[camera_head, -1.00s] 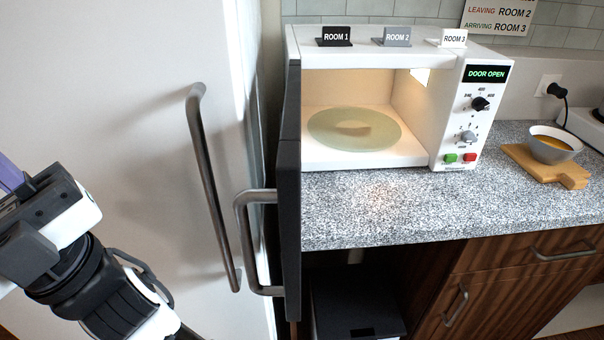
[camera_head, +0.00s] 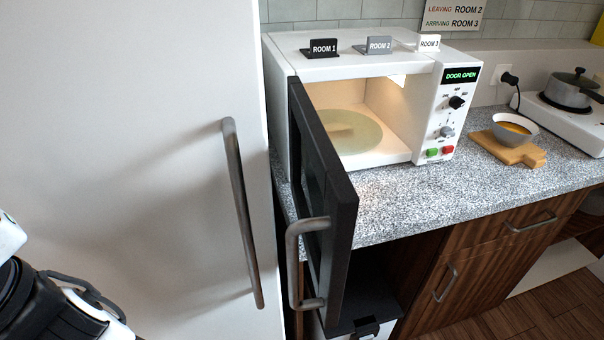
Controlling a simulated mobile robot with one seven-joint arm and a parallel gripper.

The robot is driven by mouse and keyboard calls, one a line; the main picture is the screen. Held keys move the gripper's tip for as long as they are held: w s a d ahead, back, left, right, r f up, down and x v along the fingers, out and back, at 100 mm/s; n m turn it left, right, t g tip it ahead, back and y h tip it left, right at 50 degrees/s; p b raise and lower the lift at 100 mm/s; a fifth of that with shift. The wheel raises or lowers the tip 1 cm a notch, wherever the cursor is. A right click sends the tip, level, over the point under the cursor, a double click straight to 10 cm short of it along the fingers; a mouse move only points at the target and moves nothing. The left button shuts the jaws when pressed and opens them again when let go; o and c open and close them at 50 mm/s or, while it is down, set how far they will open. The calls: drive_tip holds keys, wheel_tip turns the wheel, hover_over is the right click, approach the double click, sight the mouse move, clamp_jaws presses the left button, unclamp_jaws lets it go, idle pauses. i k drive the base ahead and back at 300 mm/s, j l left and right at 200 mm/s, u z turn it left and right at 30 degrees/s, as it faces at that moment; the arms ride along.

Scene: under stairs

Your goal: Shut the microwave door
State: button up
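The white microwave (camera_head: 350,66) stands on the speckled counter, and its display reads DOOR OPEN. Its dark door (camera_head: 338,200) is hinged at the left and stands wide open, reaching out past the counter's front edge. The door's grey bar handle (camera_head: 293,262) is on the side facing the fridge. A glass turntable (camera_head: 345,133) lies in the lit interior, with nothing standing on it. Part of my arm shows at the lower left, apart from the door. My gripper itself is not in view.
A white fridge (camera_head: 120,120) with a long bar handle (camera_head: 240,210) stands close left of the door. A bowl (camera_head: 515,130) on a wooden board (camera_head: 505,150) and a pot (camera_head: 571,90) on a white hob (camera_head: 560,117) are at the right. A dark-lidded bin (camera_head: 372,305) is under the counter.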

sight(325, 196)
drive_tip(key=k+j, duration=0.2)
drive_tip(key=j, duration=0.25)
drive_tip(key=k+j+z, duration=0.1)
drive_tip(key=k+j, duration=0.15)
drive_tip(key=j, duration=0.15)
drive_tip(key=k+j, duration=0.2)
drive_tip(key=j, duration=0.25)
drive_tip(key=z, duration=0.05)
